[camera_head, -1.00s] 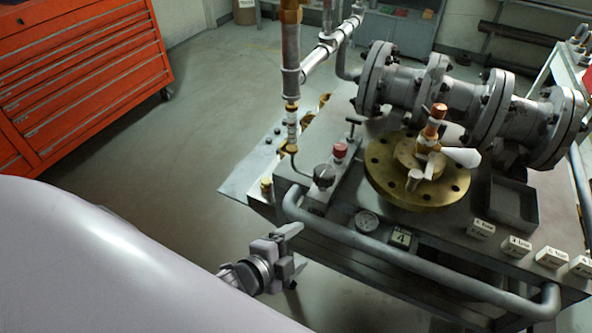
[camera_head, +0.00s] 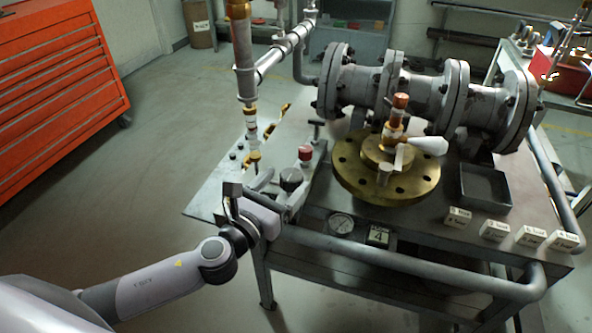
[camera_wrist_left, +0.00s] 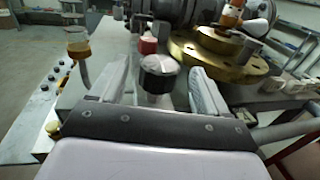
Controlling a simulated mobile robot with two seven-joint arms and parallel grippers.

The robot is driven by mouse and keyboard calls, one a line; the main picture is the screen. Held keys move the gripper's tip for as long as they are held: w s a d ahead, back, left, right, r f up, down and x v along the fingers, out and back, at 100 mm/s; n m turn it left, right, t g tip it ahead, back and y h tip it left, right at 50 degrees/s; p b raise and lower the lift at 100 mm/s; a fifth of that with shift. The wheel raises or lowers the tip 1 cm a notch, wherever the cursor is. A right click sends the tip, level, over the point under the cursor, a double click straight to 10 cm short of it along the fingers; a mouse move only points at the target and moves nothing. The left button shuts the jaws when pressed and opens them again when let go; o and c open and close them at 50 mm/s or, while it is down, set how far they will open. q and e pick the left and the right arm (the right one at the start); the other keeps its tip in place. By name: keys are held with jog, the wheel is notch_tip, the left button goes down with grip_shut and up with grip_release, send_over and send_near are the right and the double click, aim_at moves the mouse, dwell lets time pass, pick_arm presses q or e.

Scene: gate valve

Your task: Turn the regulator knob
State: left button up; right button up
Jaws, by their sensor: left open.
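A black round knob with a grey top (camera_head: 291,178), which I take for the regulator knob, stands on the bench's left front corner. In the left wrist view the black knob (camera_wrist_left: 158,73) shows between my two fingers, slightly beyond them; contact cannot be made out. My left gripper (camera_head: 262,186) is open, just left of the knob, with its fingers pointing towards it. Its fingers also frame the left wrist view (camera_wrist_left: 160,85). A red knob (camera_head: 305,153) stands just behind the black one. My right gripper is not in view.
A grey handrail (camera_head: 400,262) runs along the bench front. A brass flange (camera_head: 350,185) with a white-handled valve stands right of the knobs, before a flanged grey pipe (camera_head: 425,98). A vertical pipe (camera_head: 245,70) rises behind left. A gauge (camera_head: 341,224) sits below.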

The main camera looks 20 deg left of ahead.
aim_at(296, 170)
pick_arm(q)
jog(key=shift+x, duration=2.75)
jog(key=c, duration=0.9)
